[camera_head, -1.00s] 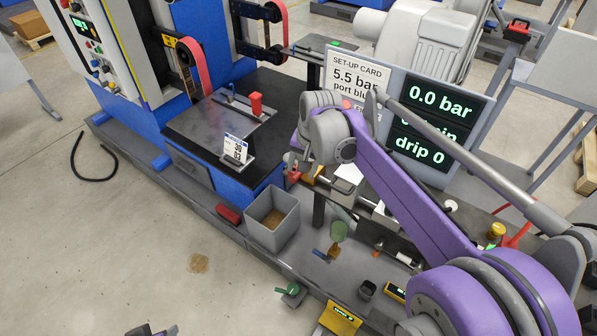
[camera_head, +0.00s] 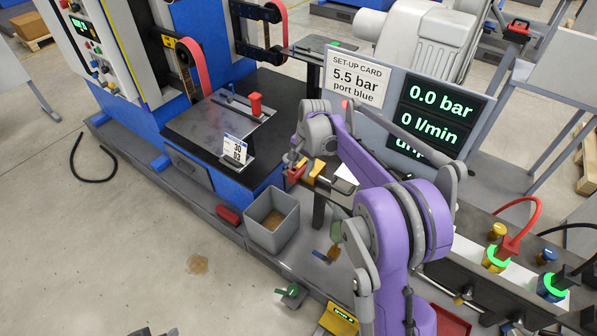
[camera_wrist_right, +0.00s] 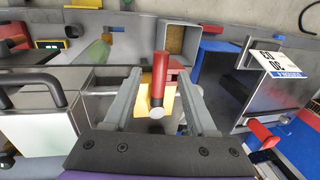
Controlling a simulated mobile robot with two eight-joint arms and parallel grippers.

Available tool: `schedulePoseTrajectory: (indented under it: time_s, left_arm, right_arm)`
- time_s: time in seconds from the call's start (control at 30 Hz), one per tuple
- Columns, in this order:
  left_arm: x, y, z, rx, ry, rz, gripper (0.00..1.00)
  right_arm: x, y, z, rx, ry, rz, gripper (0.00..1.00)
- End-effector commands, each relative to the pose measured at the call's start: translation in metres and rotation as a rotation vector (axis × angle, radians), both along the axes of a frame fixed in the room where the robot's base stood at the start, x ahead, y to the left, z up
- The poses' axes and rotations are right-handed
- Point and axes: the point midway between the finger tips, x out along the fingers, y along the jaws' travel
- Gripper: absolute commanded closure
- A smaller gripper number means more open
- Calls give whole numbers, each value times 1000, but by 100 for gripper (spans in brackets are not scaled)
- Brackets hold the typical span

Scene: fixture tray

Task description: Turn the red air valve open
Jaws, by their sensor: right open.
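The red air valve shows in the head view as a red handle (camera_head: 296,173) with yellow parts beside it, behind the grey box. In the wrist view its red lever (camera_wrist_right: 159,76) stands over a yellow body (camera_wrist_right: 168,101). My right gripper (camera_head: 302,164) is at the valve, partly hidden by its own wrist in the head view. In the wrist view the right gripper (camera_wrist_right: 159,86) is open, with one finger on each side of the red lever; I cannot tell whether either touches it. A dark piece at the head view's bottom edge, probably my left gripper (camera_head: 153,331), is mostly cut off.
A grey open box (camera_head: 272,220) stands left of the valve. The set-up card (camera_head: 357,77) reads 5.5 bar, port blue; the display (camera_head: 437,108) reads 0.0 bar and 0 l/min. Lit ports with red and black hoses (camera_head: 495,258) are at right. The floor at left is mostly clear.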

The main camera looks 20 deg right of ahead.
Motion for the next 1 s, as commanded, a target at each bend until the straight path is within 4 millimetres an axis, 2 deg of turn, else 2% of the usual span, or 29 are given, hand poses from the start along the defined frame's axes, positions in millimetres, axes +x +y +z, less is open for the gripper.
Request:
schedulePoseTrajectory:
  time_s: [0.1, 0.2, 0.53, 0.83, 0.87, 1.0]
  left_arm:
    - [0, 0, 0, 0, 0, 0, 50]
    - [0, 0, -1, 0, 0, 0, 50]
    - [0, 0, -1, 0, 0, 0, 50]
    - [0, 0, -1, 0, 0, 0, 50]
    - [0, 0, -1, 0, 0, 0, 50]
    - [0, 0, -1, 0, 0, 0, 50]
  right_arm:
    - [3, 2, -15, 0, 0, 1, 43]
    - [4, 3, -22, 0, 0, 1, 43]
    - [4, 3, -25, 0, 0, 1, 43]
    - [4, 3, -24, 0, 0, 1, 97]
    - [4, 3, -24, 0, 0, 1, 100]
    - [4, 3, -24, 0, 0, 1, 100]
